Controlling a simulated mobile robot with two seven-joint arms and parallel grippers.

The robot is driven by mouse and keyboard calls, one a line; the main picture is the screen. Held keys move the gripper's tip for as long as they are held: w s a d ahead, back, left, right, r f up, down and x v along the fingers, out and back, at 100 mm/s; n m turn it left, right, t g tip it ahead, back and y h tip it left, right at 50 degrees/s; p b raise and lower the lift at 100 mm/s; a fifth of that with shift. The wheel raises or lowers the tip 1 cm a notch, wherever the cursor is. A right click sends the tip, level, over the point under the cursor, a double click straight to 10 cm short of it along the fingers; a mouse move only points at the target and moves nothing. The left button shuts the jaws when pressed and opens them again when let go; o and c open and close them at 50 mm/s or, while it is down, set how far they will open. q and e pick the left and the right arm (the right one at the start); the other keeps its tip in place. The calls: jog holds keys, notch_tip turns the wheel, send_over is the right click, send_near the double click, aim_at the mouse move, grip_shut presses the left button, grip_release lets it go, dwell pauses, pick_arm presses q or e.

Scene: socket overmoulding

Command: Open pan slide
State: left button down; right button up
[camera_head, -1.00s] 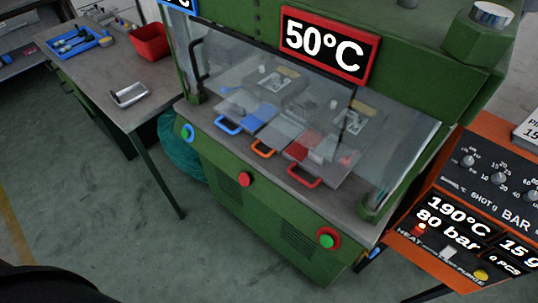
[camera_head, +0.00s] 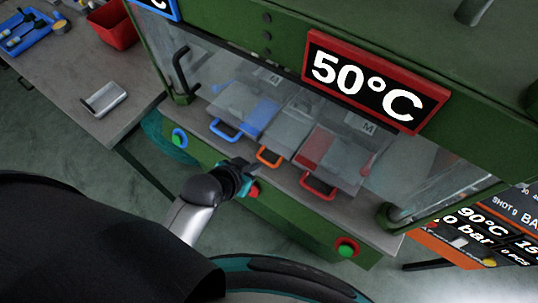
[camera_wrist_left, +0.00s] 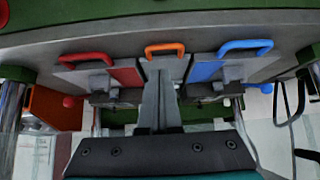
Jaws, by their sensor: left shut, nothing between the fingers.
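Three slides with handles sit side by side in the green press: one with a blue handle (camera_head: 223,132), one with an orange handle (camera_head: 268,157) and one with a red handle (camera_head: 318,187). No label shows which is the pan slide. My left gripper (camera_head: 250,172) is shut and empty, in front of the press ledge, close to the orange handle. In the left wrist view, my left gripper (camera_wrist_left: 162,80) points toward the orange handle (camera_wrist_left: 165,48), with the red handle (camera_wrist_left: 84,57) to the left and the blue handle (camera_wrist_left: 245,46) to the right. My right gripper is out of view.
A side table (camera_head: 60,70) stands at the left with a red bin (camera_head: 113,25) and a blue tray (camera_head: 28,35).

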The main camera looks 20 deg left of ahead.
pick_arm(q)
jog(key=b+x, duration=0.3)
jog(key=x, duration=0.7)
jog(key=shift+w+r, duration=0.2)
jog(key=shift+r, duration=0.05)
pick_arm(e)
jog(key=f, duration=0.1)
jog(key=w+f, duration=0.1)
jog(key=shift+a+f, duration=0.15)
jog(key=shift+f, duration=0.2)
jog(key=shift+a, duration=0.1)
pick_arm(q)
jog(key=shift+a, duration=0.1)
